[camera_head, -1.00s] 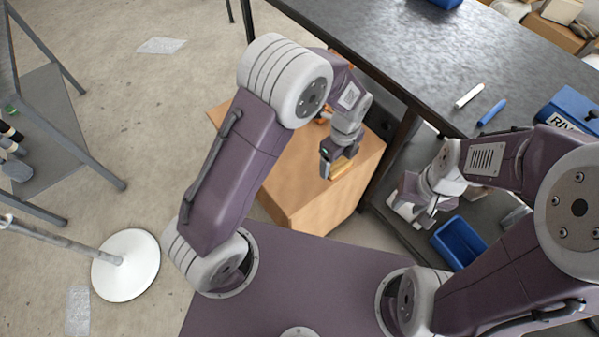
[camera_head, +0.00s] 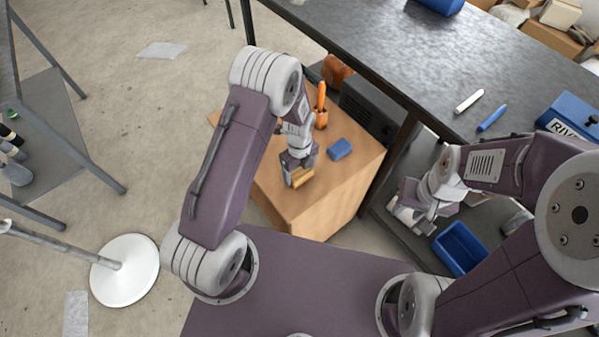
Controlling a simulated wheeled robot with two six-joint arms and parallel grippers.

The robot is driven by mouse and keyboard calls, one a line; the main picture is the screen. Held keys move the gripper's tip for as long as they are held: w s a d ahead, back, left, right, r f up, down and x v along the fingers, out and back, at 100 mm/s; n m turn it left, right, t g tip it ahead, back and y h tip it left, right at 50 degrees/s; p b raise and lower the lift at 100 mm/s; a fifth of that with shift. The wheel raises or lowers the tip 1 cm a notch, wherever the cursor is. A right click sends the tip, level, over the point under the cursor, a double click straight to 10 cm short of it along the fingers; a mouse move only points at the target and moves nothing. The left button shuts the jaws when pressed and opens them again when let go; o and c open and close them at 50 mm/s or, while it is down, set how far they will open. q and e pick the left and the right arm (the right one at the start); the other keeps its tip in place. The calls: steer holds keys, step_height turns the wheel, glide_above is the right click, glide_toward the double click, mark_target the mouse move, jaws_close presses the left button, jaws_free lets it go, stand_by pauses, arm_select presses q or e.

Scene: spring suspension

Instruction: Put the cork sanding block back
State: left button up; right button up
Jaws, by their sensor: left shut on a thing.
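The cork sanding block (camera_head: 303,178) is tan and sits between the fingers of my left gripper (camera_head: 297,175). My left gripper is shut on it over the top of the wooden cabinet (camera_head: 345,178), near its front-left part. I cannot tell whether the block touches the cabinet top. My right gripper (camera_head: 412,218) is at the right, beside the dark workbench's lower shelf, and its fingers are too small and partly hidden to read.
A blue block (camera_head: 340,149) lies on the cabinet top, right of my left gripper. An orange holder with an orange-handled tool (camera_head: 321,108) stands behind. A blue bin (camera_head: 460,248) is on the lower shelf.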

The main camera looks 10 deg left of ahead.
arm_select(q)
steer(key=shift+w+f, duration=0.1)
steer(key=shift+f, duration=0.45)
steer(key=shift+f, duration=0.15)
steer(key=o, duration=1.3)
